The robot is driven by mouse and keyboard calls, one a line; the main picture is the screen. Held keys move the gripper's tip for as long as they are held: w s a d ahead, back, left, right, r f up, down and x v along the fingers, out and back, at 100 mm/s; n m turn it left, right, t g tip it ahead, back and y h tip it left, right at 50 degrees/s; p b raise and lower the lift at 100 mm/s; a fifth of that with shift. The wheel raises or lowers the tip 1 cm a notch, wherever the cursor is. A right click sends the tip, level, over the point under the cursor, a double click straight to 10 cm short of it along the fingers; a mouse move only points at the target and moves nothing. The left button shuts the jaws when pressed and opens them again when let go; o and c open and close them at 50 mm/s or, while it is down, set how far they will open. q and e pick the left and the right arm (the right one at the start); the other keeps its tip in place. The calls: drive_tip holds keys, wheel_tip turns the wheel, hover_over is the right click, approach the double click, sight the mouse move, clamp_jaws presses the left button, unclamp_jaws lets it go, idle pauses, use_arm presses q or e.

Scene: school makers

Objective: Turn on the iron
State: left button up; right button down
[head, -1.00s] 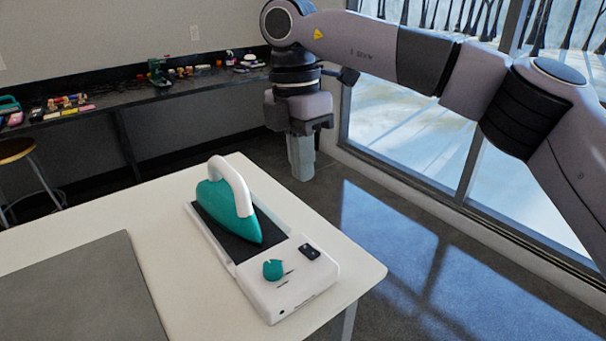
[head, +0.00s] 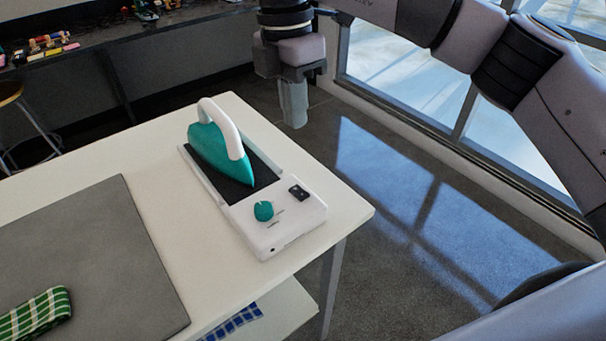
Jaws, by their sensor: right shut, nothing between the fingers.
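The iron (head: 209,147), teal with a white handle, rests on the black plate of a white base station (head: 285,229) on the table. The base has a teal knob (head: 263,211) and a black switch (head: 299,193) at its near end. My right gripper (head: 294,120) points down, shut and empty, beyond the table's right edge and to the right of the iron, apart from it. My left gripper is not in view.
The white table (head: 110,160) holds a grey mat (head: 90,255) with a green checkered cloth (head: 36,313) at front left. A blue checkered cloth (head: 240,319) lies on a lower shelf. A stool (head: 10,94) and cluttered counter stand behind. Floor right of the table is clear.

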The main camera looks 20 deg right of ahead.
sight(303, 194)
use_arm(q)
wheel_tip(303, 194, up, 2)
drive_tip(key=shift+p, duration=1.05)
use_arm(e)
drive_tip(key=f, duration=0.4)
drive_tip(key=s+f, duration=0.1)
drive_tip(key=f, duration=0.9)
drive_tip(key=shift+s+d, duration=0.3)
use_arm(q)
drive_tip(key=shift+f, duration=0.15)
